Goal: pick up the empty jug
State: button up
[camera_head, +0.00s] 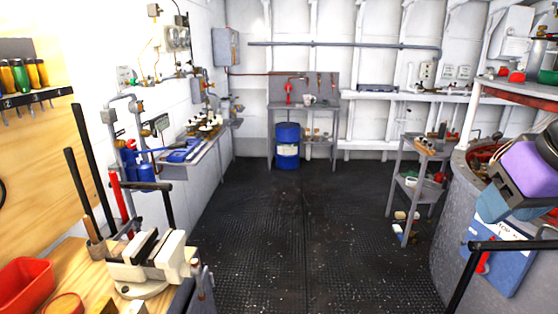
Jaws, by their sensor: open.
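A small pale vessel that looks like a jug or mug (308,100) stands on the back bench (322,107). It is too small and far off to tell whether it is empty. Blue bottle- or jug-like containers (146,172) stand by the left wall, close to the left bench. I cannot tell for sure which of these is the task's jug.
A white vise (150,264) and a red tray (24,284) sit on the near-left wooden bench. A blue drum (287,146) stands beneath the back bench. A grey shelf cart (411,188) and a round tank (446,222) are at right. The dark floor (300,235) is clear.

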aim_at(306, 99)
jog(key=i, duration=6.95)
jog(key=i+z, duration=0.2)
jog(key=i, duration=0.3)
jog(key=i+j+z, duration=0.2)
jog(key=i, duration=0.3)
jog(key=i+j+z, duration=0.2)
jog(key=i, duration=0.25)
jog(key=i+j+z, duration=0.2)
jog(key=i, duration=0.25)
jog(key=j, duration=0.1)
